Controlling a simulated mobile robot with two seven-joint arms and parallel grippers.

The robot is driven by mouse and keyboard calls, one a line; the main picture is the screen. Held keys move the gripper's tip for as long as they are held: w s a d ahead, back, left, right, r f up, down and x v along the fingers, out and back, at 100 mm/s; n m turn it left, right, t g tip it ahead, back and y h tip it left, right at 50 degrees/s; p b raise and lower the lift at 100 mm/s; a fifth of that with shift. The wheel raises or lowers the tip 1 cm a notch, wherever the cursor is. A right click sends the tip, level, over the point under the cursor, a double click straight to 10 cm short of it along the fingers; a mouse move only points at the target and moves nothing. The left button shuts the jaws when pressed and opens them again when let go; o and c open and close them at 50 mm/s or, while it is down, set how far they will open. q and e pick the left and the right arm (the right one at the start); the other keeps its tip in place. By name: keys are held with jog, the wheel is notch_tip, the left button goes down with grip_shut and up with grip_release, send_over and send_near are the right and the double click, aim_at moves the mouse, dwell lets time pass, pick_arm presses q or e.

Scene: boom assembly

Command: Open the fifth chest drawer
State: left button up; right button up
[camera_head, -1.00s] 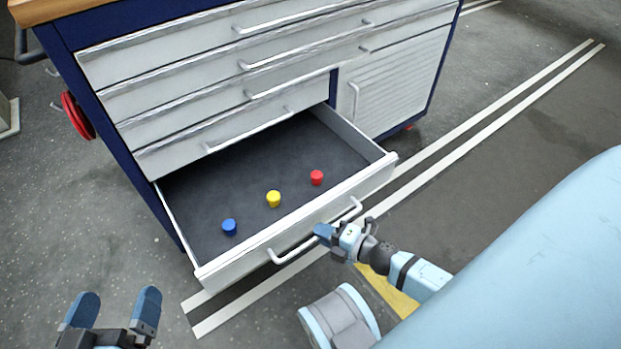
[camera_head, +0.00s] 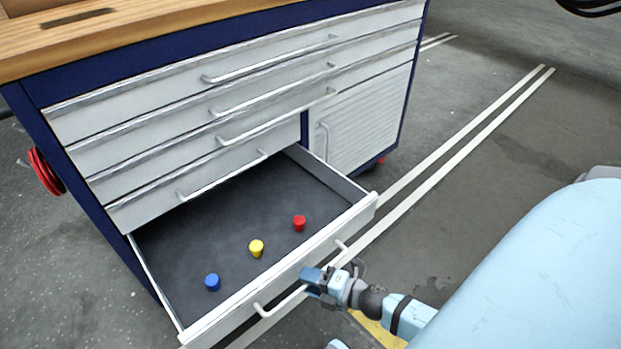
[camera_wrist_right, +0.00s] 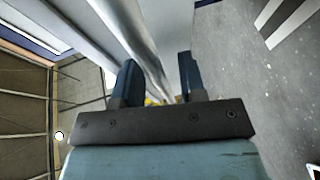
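The chest's fifth drawer (camera_head: 222,318), the lowest in the left stack, stands far out with its dark floor showing. Blue (camera_head: 212,282), yellow (camera_head: 256,248) and red (camera_head: 299,223) small pieces stand inside it. Its bar handle (camera_head: 267,308) is on the front panel. My right gripper (camera_head: 312,281) is at the middle of this handle. In the right wrist view its two fingers (camera_wrist_right: 159,88) are apart, with a pale bar running between them; a grip on it is not evident. My left gripper is out of view.
The drawers above (camera_head: 200,135) are shut, as is the ribbed cabinet door (camera_head: 362,120) at right. A wooden top (camera_head: 150,35) covers the chest. A red coiled item (camera_head: 45,172) hangs on its left side. Floor to the right is clear, with white lines (camera_head: 450,150).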

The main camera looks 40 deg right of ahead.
jog(key=shift+s, duration=0.1)
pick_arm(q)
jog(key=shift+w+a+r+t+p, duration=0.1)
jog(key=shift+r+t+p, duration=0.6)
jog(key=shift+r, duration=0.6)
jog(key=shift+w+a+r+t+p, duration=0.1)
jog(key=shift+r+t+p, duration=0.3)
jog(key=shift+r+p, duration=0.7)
pick_arm(e)
jog(key=v, duration=1.3)
jog(key=shift+s+d+r, duration=0.2)
jog(key=shift+s, duration=0.1)
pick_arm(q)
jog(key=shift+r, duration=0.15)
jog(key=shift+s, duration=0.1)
